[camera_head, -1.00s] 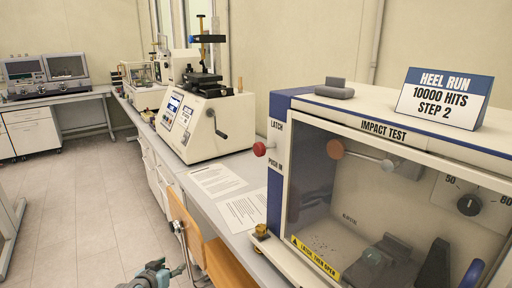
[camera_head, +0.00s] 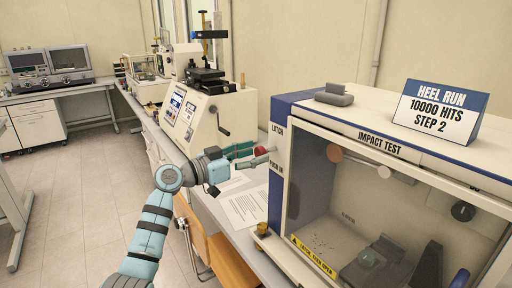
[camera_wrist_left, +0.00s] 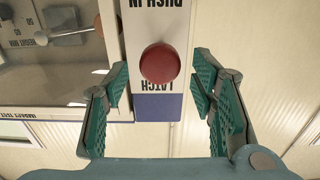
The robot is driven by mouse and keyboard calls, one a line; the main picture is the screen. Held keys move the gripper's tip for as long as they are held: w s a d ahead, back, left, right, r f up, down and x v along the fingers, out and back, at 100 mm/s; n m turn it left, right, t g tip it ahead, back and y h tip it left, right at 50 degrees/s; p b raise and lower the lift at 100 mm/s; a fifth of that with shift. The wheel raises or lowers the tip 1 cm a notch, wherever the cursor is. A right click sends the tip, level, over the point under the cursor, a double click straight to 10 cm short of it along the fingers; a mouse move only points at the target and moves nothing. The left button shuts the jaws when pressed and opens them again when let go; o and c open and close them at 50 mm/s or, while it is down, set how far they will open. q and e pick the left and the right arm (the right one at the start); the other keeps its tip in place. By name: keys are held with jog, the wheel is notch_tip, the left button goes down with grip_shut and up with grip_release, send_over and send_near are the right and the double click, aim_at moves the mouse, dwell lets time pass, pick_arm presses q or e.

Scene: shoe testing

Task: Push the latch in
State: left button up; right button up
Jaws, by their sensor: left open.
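The latch is a red round knob (camera_head: 262,150) on the left edge of the impact test cabinet (camera_head: 279,190), between the labels LATCH and PUSH IN. My left gripper (camera_head: 243,151) has its open fingers pointed at the knob from the left. In the left wrist view the red knob (camera_wrist_left: 160,63) is centred between the two spread teal fingers (camera_wrist_left: 162,92), with a gap on both sides and no contact visible.
The cabinet has a clear front door with a yellow strip (camera_head: 313,257) and a brass fitting (camera_head: 262,229) at its lower left. A sign (camera_head: 436,107) stands on top. Paper sheets (camera_head: 245,207) lie on the bench. A cream machine (camera_head: 208,120) stands behind my left arm.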

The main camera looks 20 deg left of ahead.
pick_arm(q)
jog(key=shift+w+d, duration=0.45)
jog(key=shift+d, duration=0.1)
jog(key=shift+a, duration=0.15)
pick_arm(e)
jog(key=shift+r, duration=0.2)
